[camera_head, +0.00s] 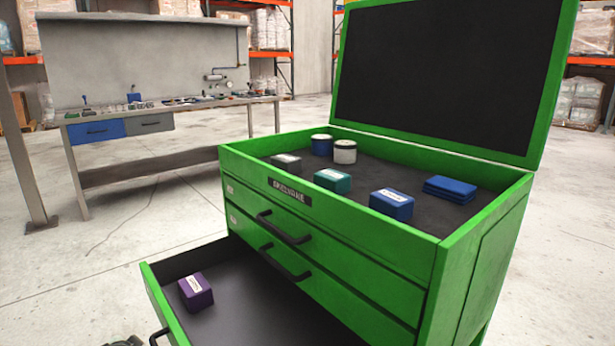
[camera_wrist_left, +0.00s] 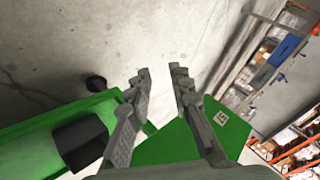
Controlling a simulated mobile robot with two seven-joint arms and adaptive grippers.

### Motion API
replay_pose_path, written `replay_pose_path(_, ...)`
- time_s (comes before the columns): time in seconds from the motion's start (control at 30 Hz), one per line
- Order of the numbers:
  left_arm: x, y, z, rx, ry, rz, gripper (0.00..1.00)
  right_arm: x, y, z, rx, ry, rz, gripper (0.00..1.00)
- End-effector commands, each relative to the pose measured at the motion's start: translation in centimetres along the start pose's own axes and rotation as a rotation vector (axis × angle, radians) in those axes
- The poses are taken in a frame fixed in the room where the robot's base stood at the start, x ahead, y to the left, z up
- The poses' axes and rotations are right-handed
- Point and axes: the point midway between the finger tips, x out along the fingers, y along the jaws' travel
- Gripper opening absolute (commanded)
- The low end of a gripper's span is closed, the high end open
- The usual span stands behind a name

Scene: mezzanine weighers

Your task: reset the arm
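My left gripper (camera_wrist_left: 160,72) shows in the left wrist view with its two fingers apart and nothing between them. Bare floor shows through the gap, and parts of the green tool chest lie below and beside the fingers. In the head view only a small dark piece, probably of my left gripper, shows at the bottom edge. My right gripper is in neither view. The green tool chest (camera_head: 330,254) stands with its lid (camera_head: 450,70) up and its bottom drawer (camera_head: 265,300) pulled out. A purple box (camera_head: 196,292) sits in that drawer.
The chest's top tray holds a dark box (camera_head: 286,164), a teal box (camera_head: 332,181), a blue box (camera_head: 391,204), flat blue pieces (camera_head: 450,188) and two cans (camera_head: 345,152). A workbench (camera_head: 165,112) stands behind at left. Floor (camera_head: 60,270) left of the chest is clear.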

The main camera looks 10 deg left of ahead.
Motion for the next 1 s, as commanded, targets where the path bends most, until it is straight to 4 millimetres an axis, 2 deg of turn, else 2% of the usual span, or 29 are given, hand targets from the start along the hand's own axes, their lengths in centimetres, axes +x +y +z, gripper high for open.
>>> replay_pose_path(0.03,-0.1,3.4,1.9,-0.002,-0.026,0.045,0.2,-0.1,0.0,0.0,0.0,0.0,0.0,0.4)
replay_pose_path(0.17,-0.9,11.3,6.5,-0.011,-0.089,0.149,0.2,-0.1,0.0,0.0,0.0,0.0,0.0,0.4)
replay_pose_path(0.3,-3.0,19.9,11.7,-0.026,-0.162,0.262,0.2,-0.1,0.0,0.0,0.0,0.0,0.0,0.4)
replay_pose_path(0.4,-5.0,24.9,14.7,-0.038,-0.207,0.329,0.2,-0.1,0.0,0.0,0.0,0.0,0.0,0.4)
replay_pose_path(0.5,-6.9,28.8,17.2,-0.049,-0.247,0.383,0.2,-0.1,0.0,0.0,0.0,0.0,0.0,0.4)
replay_pose_path(0.7,-10.3,34.6,20.8,-0.07,-0.308,0.464,0.2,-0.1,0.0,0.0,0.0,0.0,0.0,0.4)
replay_pose_path(0.83,-12.6,37.7,22.7,-0.083,-0.344,0.51,0.2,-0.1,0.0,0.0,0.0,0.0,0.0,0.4)
replay_pose_path(1.0,-12.3,37.5,22.5,-0.082,-0.34,0.506,0.2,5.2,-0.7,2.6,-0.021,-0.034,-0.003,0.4)
